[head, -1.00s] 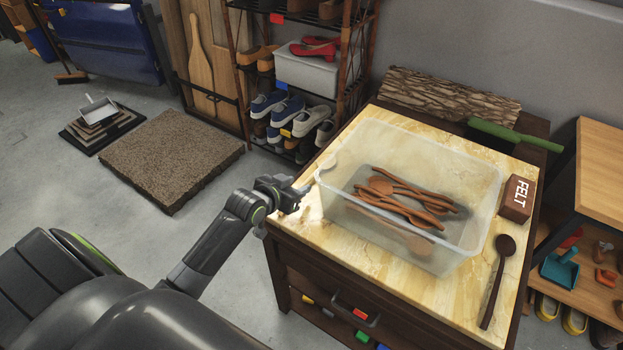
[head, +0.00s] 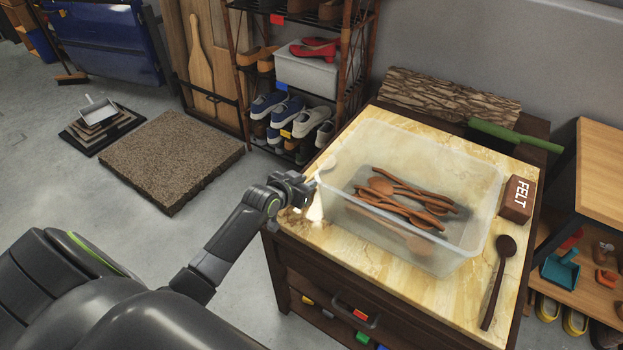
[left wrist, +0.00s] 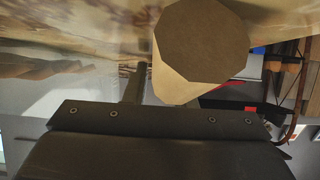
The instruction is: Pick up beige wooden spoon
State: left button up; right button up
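My left gripper (head: 311,184) is over the left edge of the table top, beside the left wall of a clear plastic bin (head: 345,222). Its fingers are too small and dark in the head view to show their gap. In the left wrist view a beige eight-sided block-like end (left wrist: 203,42) is very close to the camera, next to a dark finger; I cannot tell whether it is gripped or what it belongs to. Several reddish-brown wooden spoons (head: 405,205) lie in the bin. A dark brown spoon (head: 497,280) lies right of it. No clearly beige spoon shows on the table. My right gripper is not in view.
The bin stands on a marble-topped table (head: 395,300). A brown block marked FELT (head: 517,199) and a bark-covered log (head: 450,97) are at its right and back. A shoe rack (head: 290,110) stands behind left.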

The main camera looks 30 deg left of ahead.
pick_arm(q)
grip_shut()
notch_tip(320, 180, up, 18)
jog(key=p, duration=0.2)
jog(key=s+d+r+m+g+h, duration=0.25)
jog(key=s+d+m+h, duration=0.3)
jog(key=s, duration=0.35)
jog(key=s+d+r+m+g+h, duration=0.1)
jog(key=s+d+m+g+h, duration=0.3)
jog(key=s+d, duration=0.4)
jog(key=w+a+f+n+t+y, duration=0.1)
jog(key=w+a+n+t+y, duration=0.2)
jog(key=w, duration=0.5)
jog(key=w+a+f+n+t+y, duration=0.2)
jog(key=w+a+n+y, duration=0.4)
jog(key=w+a, duration=0.3)
jog(key=shift+a+f+n+t, duration=0.25)
jog(key=shift+a+n+t, duration=0.1)
jog(key=shift+a+t, duration=0.4)
